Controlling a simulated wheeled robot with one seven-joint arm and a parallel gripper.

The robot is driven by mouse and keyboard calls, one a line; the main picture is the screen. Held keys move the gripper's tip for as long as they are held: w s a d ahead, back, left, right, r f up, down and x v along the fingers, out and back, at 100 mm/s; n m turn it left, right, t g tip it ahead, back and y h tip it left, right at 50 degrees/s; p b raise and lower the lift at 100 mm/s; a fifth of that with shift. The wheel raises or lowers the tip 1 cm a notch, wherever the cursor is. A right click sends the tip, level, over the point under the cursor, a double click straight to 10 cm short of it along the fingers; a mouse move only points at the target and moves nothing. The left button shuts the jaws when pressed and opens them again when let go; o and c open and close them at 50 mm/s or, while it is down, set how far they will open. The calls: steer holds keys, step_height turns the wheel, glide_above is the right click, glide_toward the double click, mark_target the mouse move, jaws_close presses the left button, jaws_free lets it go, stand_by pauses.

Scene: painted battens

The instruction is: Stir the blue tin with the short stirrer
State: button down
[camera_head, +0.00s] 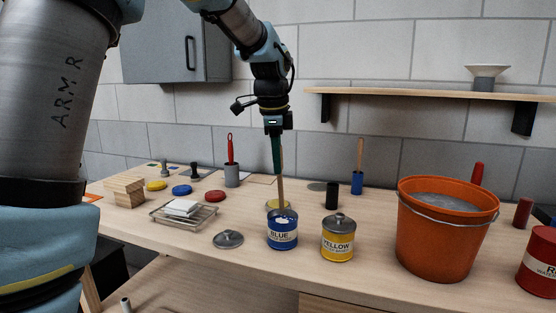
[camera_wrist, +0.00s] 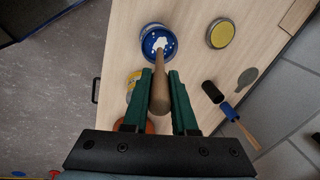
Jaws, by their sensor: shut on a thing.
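The blue tin (camera_head: 282,238), labelled BLUE, stands open on the bench with a white patch on its rim and front. It also shows in the wrist view (camera_wrist: 147,48), with white inside its mouth. My gripper (camera_head: 276,172) is above the tin, pointing down, with its green fingers shut on a plain wooden stirrer (camera_head: 281,192). In the wrist view the stirrer (camera_wrist: 160,92) runs from between the fingers (camera_wrist: 160,105) to the tin's mouth. Its lower end is at or inside the mouth; the depth is hidden.
A yellow tin (camera_head: 338,243) with its lid on stands close right. An orange bucket (camera_head: 440,245) is further right. A loose grey lid (camera_head: 228,239) lies left. Behind are a black cylinder (camera_head: 332,196), a blue holder with a wooden stick (camera_head: 357,184) and a grey cup (camera_head: 232,177).

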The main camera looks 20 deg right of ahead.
mark_target(279, 186)
steer(key=shift+s+f+b, duration=0.1)
steer(key=shift+f+b, duration=0.3)
steer(key=shift+f, duration=0.35)
steer(key=shift+w+d+f+b, duration=0.15)
steer(key=shift+f+b, duration=0.3)
steer(key=shift+f, duration=0.55)
steer(key=shift+w+d+f+b, duration=0.15)
steer(key=shift+f+b, duration=0.25)
steer(key=shift+f, duration=0.6)
steer(key=shift+w+d+f+b, duration=0.15)
steer(key=shift+f+b, duration=0.3)
steer(key=shift+f, duration=0.55)
steer(key=shift+w, duration=0.1)
